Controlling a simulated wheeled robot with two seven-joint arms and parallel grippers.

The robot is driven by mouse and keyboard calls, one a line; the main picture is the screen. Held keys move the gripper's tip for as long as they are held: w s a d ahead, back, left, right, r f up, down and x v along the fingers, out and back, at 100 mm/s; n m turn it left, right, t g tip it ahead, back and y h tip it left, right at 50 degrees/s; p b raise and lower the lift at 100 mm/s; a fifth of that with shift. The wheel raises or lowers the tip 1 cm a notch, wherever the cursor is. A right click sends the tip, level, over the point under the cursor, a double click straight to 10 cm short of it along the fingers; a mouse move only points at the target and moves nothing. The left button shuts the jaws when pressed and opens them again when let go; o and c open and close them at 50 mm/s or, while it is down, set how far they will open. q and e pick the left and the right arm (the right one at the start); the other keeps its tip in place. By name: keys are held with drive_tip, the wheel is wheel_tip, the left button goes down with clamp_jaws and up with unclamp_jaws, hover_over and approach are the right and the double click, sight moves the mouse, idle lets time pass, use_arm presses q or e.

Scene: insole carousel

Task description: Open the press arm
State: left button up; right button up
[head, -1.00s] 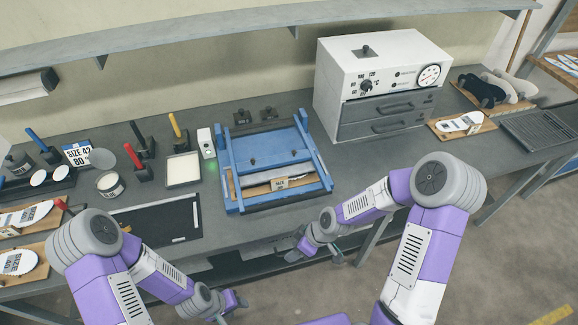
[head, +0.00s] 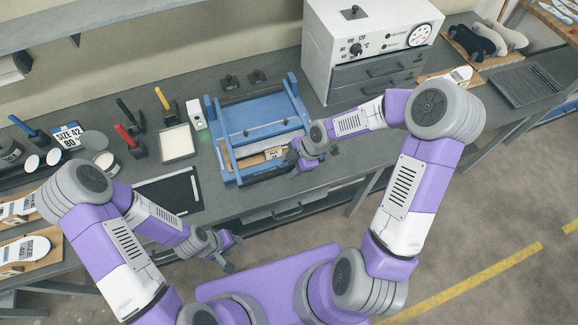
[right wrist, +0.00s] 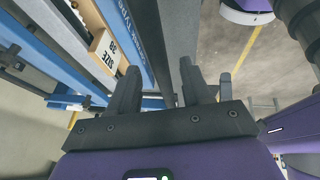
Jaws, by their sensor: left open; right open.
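The blue press (head: 226,128) stands on the bench, its frame around a light wooden block with a white size label (head: 272,154). Blue bars of its arm cross over the top. My right gripper (head: 297,158) is at the press's front right corner, open. In the right wrist view its two fingers (right wrist: 158,88) are apart, with a blue bar (right wrist: 128,32) of the press beside and beyond the left finger; I cannot tell whether they touch. The size label also shows there (right wrist: 107,50). My left gripper (head: 232,252) is open and empty in front of the bench edge.
A white oven with a dial and drawers (head: 372,75) stands right of the press. A small white box with a green light (head: 196,115) and a pale tray (head: 176,145) are left of it. A dark mat (head: 168,192) lies near the front edge. Tool holders stand at left.

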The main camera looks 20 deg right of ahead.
drive_tip(key=shift+w+a+f, duration=0.1)
drive_tip(key=shift+a+f, duration=0.15)
drive_tip(key=shift+f, duration=0.35)
clamp_jaws()
